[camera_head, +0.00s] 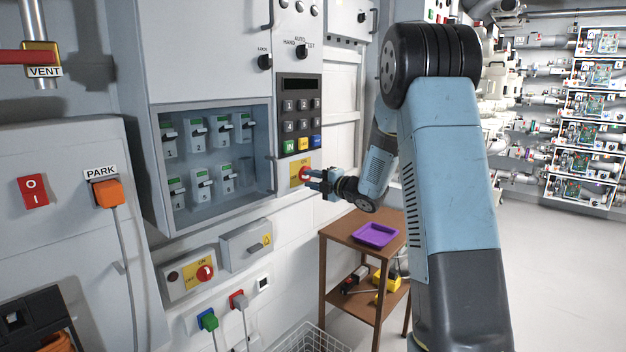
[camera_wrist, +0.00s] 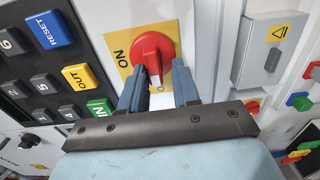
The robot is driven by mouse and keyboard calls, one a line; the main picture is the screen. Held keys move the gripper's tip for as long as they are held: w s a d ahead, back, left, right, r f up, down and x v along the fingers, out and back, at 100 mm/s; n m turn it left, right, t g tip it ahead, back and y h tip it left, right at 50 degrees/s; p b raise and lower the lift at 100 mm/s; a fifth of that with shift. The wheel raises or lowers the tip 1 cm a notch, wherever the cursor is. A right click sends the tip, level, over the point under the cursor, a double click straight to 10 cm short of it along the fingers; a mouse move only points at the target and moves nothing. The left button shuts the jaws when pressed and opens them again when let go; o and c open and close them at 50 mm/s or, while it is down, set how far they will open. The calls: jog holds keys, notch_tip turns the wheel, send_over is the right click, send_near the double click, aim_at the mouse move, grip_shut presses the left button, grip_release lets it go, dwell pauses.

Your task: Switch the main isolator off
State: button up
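A red rotary knob (camera_head: 304,172) sits on a yellow plate (camera_head: 296,181) below the keypad on the grey cabinet. I cannot read a label naming it the main isolator. In the wrist view the red knob (camera_wrist: 150,48) has a ridge with a pale mark pointing down the picture, and the yellow plate (camera_wrist: 121,42) reads "ON" at the left. My gripper (camera_head: 312,182) is at this knob. In the wrist view its two blue-grey fingers (camera_wrist: 159,68) stand apart, one on each side of the ridge, with gaps showing. The fingers partly hide the plate's lower part.
A second red knob on yellow (camera_head: 204,272) is on a lower box. A keypad (camera_head: 300,112) is above my gripper. A glass-fronted breaker case (camera_head: 262,150) is to the left. A brown stand with a purple tray (camera_head: 375,234) is below right. Open floor is at the right.

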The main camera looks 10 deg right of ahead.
jog(key=shift+o, duration=1.3)
jog(key=shift+r, duration=0.15)
jog(key=shift+s+d, duration=0.2)
jog(key=shift+d, duration=0.05)
jog(key=v, duration=1.3)
